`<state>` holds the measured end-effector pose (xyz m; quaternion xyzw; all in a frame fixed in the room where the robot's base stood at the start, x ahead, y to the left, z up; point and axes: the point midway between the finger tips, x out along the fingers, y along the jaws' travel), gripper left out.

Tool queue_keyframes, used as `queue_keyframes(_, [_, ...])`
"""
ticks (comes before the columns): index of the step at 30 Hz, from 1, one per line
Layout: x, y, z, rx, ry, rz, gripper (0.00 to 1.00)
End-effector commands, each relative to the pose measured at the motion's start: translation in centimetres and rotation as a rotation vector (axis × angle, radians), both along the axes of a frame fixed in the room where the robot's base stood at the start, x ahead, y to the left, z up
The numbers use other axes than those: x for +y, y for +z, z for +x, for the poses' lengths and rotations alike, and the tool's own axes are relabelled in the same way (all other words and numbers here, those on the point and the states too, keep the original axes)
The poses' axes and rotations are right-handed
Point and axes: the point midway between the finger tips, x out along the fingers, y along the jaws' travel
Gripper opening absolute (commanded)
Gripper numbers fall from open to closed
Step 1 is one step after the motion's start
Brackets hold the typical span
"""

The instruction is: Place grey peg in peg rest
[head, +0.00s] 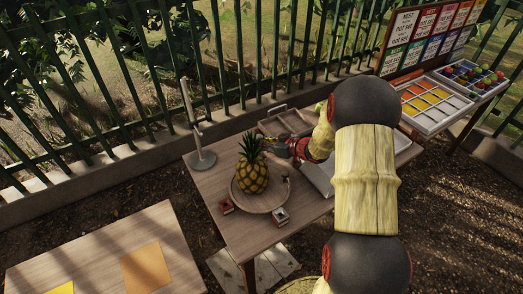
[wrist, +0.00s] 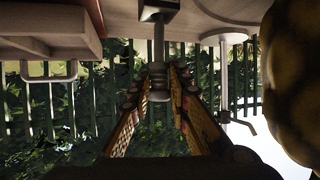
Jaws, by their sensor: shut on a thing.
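My gripper (head: 293,147) is beside the upper right of the pineapple in the head view. In the wrist view, which looks upside down, the fingers (wrist: 160,85) are shut on the grey peg (wrist: 159,52), a slim upright cylinder with a wider end. Its other end lines up with a dark square block (wrist: 160,9) at the tabletop. I cannot tell whether the peg touches or enters that block. In the head view the peg is hidden. A grey square holder (head: 280,216) and a red one (head: 226,206) sit on the table near the round plate.
The pineapple (head: 252,176) stands on the round plate (head: 268,206), close beside my gripper; it also fills the wrist view's right edge (wrist: 292,75). A metal stand (head: 200,158) is at the left. A tray (head: 272,127) lies behind. The table's front left (head: 246,236) is clear.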

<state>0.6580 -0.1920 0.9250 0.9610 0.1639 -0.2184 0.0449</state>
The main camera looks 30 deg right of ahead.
Motion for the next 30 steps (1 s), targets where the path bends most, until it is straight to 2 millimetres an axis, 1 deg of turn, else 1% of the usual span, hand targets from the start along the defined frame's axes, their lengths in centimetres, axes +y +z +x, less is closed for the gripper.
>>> queue_keyframes(1, [0.0, -1.3, -0.1, 0.003, -0.001, 0.003, 0.00])
queue_keyframes(3, [0.0, -2.4, 0.0, 0.002, 0.000, 0.003, 0.00])
queue_keyframes(6, [0.0, -3.5, 0.0, 0.002, 0.000, 0.003, 0.00])
queue_keyframes(14, [0.0, -3.4, 0.0, 0.000, 0.000, 0.001, 0.00])
queue_keyframes(18, [0.0, -3.8, 0.0, 0.001, 0.000, 0.001, 0.00])
queue_keyframes(19, [0.0, -3.8, 0.0, 0.001, 0.000, 0.001, 0.19])
queue_keyframes(28, [0.0, -3.8, 0.0, 0.001, 0.000, 0.001, 0.36])
queue_keyframes(30, [0.0, -3.8, 0.0, 0.001, 0.000, 0.001, 0.37])
